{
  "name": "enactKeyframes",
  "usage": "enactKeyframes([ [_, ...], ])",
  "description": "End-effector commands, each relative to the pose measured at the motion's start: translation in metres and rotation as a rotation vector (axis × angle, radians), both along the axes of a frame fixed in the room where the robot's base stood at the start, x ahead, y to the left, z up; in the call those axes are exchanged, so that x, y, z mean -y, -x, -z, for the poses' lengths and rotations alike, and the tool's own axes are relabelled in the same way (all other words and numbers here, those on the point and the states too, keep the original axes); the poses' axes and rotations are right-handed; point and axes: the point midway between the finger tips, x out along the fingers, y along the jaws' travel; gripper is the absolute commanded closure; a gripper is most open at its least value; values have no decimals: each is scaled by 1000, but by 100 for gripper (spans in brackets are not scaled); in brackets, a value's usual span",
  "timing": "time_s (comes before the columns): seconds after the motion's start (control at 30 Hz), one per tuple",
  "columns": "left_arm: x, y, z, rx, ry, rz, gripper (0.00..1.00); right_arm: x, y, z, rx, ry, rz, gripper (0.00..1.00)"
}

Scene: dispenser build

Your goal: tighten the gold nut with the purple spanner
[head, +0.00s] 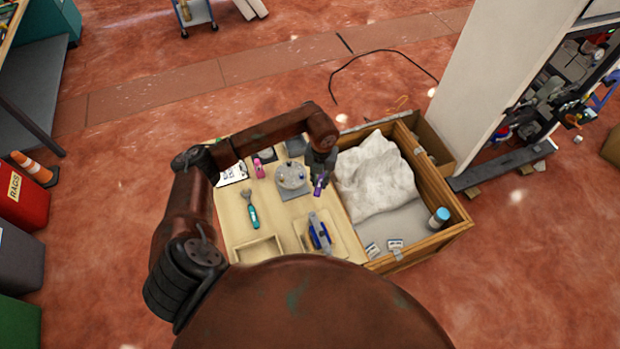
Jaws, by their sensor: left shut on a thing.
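My left gripper (322,164) reaches in from the left and points down over the right side of the pale work board. It is shut on the purple spanner (319,185), whose purple part shows just below the fingers. A round grey plate (292,175) with small blue parts lies just left of the spanner. I cannot make out the gold nut at this size, nor whether the spanner touches anything. My right gripper is not in view.
A teal-handled tool (253,214), a pink item (258,167) and a blue tool (318,232) lie on the board (285,221). An empty shallow tray (257,251) is in front. A wooden crate (440,236) at right holds a white crumpled sheet (375,177) and a bottle (439,217).

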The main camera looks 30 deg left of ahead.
Motion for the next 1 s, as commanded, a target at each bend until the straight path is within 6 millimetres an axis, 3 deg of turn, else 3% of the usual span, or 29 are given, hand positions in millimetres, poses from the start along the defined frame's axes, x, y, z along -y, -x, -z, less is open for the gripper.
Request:
enactKeyframes([
  [0.3, -23, -5, 19, -2, 0, -792, 100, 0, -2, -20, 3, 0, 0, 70],
  [0.5, -35, -5, 31, -2, -1, -1188, 100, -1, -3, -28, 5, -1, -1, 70],
  [0.7, -40, -6, 37, 0, 1, -1377, 100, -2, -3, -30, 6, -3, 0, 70],
  [1.0, -41, -5, 48, -1, 0, -1404, 100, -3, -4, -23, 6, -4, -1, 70],
])
